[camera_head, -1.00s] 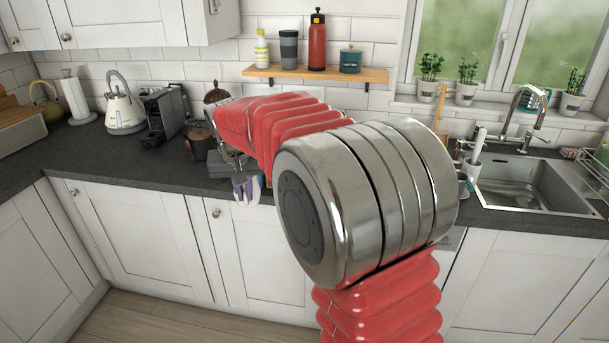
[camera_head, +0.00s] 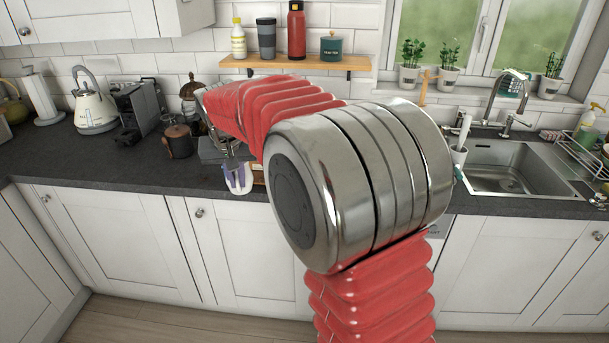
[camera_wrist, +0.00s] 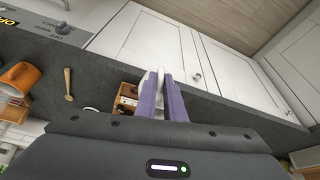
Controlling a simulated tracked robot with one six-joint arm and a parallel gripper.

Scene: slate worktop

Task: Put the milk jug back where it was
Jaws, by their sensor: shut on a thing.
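My gripper (camera_head: 237,172) has purple fingers and hangs just in front of the worktop's front edge, left of centre in the head view. It is shut on a small white thing, which I take for the milk jug (camera_head: 239,191). In the wrist view the white jug (camera_wrist: 160,77) shows as a sliver between the two purple fingers (camera_wrist: 164,95), over the cabinet fronts. Most of the jug is hidden by the fingers, so its shape and tilt cannot be told.
The worktop (camera_head: 105,160) holds a cream kettle (camera_head: 93,105), a black coffee machine (camera_head: 137,108) and a brown pot (camera_head: 178,141) left of my gripper. The wrist view shows an orange mug (camera_wrist: 20,76), a wooden spoon (camera_wrist: 68,86) and a small wooden box (camera_wrist: 126,97). The sink (camera_head: 510,168) is right.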

